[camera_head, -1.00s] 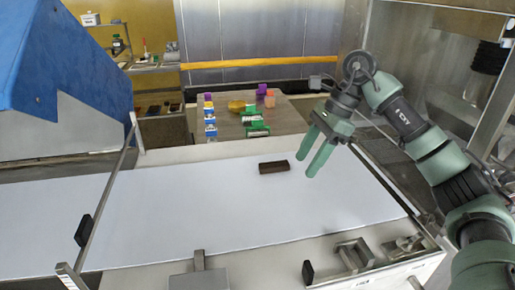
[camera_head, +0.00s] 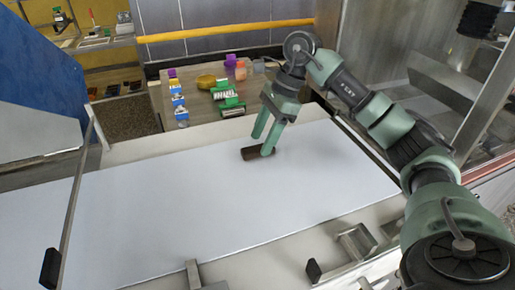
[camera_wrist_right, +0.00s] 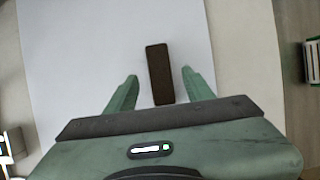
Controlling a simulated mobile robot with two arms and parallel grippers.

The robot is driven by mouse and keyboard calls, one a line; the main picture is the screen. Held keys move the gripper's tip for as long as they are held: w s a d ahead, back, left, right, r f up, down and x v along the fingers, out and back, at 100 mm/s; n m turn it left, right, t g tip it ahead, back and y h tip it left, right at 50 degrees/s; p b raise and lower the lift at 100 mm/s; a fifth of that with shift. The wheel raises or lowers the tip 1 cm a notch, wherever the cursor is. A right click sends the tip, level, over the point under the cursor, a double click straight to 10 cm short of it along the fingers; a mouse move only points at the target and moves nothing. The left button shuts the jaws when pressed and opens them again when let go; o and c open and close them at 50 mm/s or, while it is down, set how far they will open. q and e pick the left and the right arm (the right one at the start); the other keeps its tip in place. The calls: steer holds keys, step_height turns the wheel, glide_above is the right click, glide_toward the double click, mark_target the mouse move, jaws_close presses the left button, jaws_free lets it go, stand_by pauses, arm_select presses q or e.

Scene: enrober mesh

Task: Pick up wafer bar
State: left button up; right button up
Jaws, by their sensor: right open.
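The wafer bar (camera_head: 250,154) is a dark brown block lying flat on the white belt surface (camera_head: 200,205). My right gripper (camera_head: 261,146) is open above the bar, and one fingertip covers part of the bar's right end in the head view. In the right wrist view the bar (camera_wrist_right: 159,74) lies between the lines of the two open fingers (camera_wrist_right: 157,82), mostly ahead of the tips, with a gap on either side. Whether the fingertips are down at the bar's height is hard to tell. My left gripper is not in view.
Behind the belt stands a table (camera_head: 205,108) with several colored packages and a yellow bowl (camera_head: 206,81). A blue machine cover (camera_head: 35,65) is at the left. A metal guide rail (camera_head: 75,200) crosses the belt's left side. Metal brackets (camera_head: 357,241) sit at the front edge.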

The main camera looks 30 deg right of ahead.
steer(key=shift+x, duration=1.1)
steer(key=c, duration=1.1)
steer(key=shift+r, duration=0.1)
